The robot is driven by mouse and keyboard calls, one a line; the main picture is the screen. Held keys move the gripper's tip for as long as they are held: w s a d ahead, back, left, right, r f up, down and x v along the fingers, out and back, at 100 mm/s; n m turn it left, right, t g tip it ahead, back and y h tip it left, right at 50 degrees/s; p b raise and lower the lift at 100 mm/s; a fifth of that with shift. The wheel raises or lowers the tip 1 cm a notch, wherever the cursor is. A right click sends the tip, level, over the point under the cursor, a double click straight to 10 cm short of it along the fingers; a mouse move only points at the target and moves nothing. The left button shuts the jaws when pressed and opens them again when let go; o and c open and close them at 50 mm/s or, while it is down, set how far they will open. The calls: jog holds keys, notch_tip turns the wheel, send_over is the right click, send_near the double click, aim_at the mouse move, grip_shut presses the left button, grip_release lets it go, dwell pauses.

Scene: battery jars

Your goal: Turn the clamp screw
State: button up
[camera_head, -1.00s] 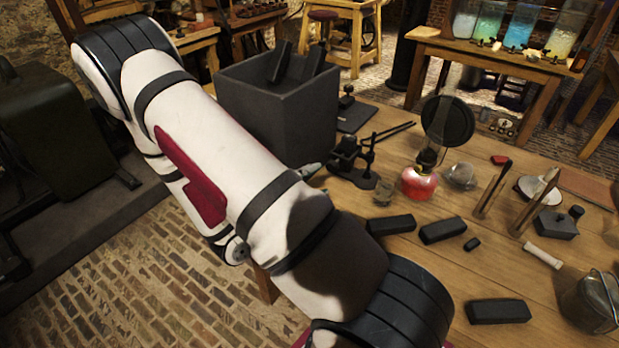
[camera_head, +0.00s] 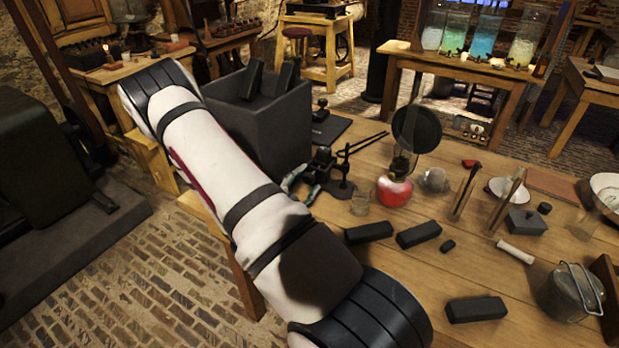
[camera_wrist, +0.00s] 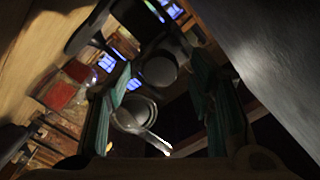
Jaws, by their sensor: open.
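A small black clamp stand (camera_head: 322,163) is on the wooden table, just right of the dark open box. I cannot make out its clamp screw for certain in the head view. My gripper (camera_head: 301,184) is at the stand's left side, its greenish fingers open and apart. In the wrist view the two ribbed green fingers of my gripper (camera_wrist: 160,88) stand apart. Between them show a dark round knob-like part (camera_wrist: 160,69) and a lower grey round part (camera_wrist: 136,112) with a shiny end. I cannot tell whether the fingers touch either part.
The dark box (camera_head: 262,120) with black blocks stands close behind my gripper. The table's front right has some bare room.

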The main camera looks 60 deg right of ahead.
jog(key=shift+d, duration=1.15)
grip_shut()
